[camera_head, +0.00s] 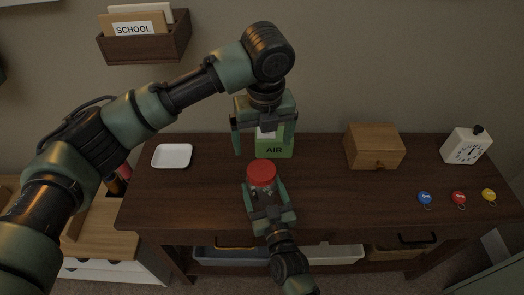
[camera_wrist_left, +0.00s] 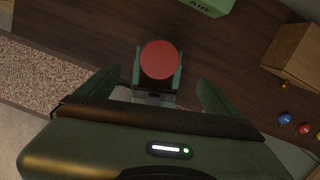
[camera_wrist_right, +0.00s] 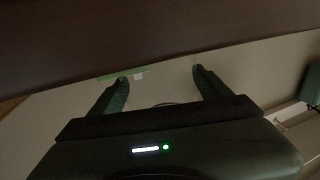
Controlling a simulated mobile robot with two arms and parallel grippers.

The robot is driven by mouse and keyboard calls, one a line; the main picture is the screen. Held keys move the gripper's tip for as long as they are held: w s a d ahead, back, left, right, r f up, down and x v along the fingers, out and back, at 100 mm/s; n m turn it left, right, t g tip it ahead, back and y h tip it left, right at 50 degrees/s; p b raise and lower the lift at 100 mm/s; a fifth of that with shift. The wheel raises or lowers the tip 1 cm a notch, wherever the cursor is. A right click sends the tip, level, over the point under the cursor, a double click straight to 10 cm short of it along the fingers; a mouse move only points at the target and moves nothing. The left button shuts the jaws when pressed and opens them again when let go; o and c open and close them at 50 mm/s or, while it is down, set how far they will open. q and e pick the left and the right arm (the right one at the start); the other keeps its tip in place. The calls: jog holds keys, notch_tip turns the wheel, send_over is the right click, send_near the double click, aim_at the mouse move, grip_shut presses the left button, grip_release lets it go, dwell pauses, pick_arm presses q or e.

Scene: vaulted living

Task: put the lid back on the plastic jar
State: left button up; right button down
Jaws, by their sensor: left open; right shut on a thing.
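The clear plastic jar (camera_head: 262,187) is upright at the front middle of the dresser, with the round red lid (camera_head: 262,172) on its top; whether the lid is fully seated I cannot tell. In the left wrist view the lid (camera_wrist_left: 160,60) hides the jar. My right gripper (camera_head: 264,193) comes from the front and is shut on the jar, one finger on each side. In the right wrist view the jar can hardly be made out between the fingers (camera_wrist_right: 158,76). My left gripper (camera_head: 263,150) is open and empty, pointing down above and behind the jar, apart from the lid.
A green AIR box (camera_head: 274,149) stands behind the jar. A white dish (camera_head: 172,156) lies on the left. The dresser top (camera_head: 335,200) is clear right of the jar.

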pick_arm(q)
jog(key=shift+r, duration=0.55)
pick_arm(e)
grip_release()
pick_arm(q)
jog(key=shift+f+b, duration=0.4)
jog(key=shift+f, duration=0.05)
pick_arm(e)
jog(key=v, duration=0.8)
